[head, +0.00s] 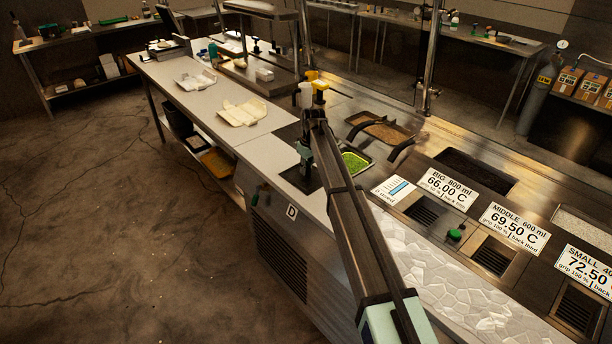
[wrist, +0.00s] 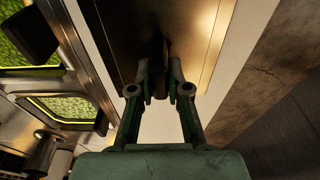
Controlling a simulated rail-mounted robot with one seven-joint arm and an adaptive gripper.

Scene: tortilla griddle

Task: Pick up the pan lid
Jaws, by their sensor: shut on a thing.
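My gripper (wrist: 160,88) is shut on a dark, narrow handle (wrist: 158,72) in the middle of the wrist view. The handle joins a flat, brownish metal pan lid (wrist: 120,35) that fills the upper middle of that view, with a bright sheen on its right part. In the head view my gripper (head: 305,168) points down over the counter beside the pan of green filling (head: 356,162). My arm and gripper hide most of the lid there, and I cannot tell whether the lid touches the surface under it.
A pan of brown filling (head: 385,132) with dark bars across it lies behind the green one. Floor (head: 120,230) at the left is open.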

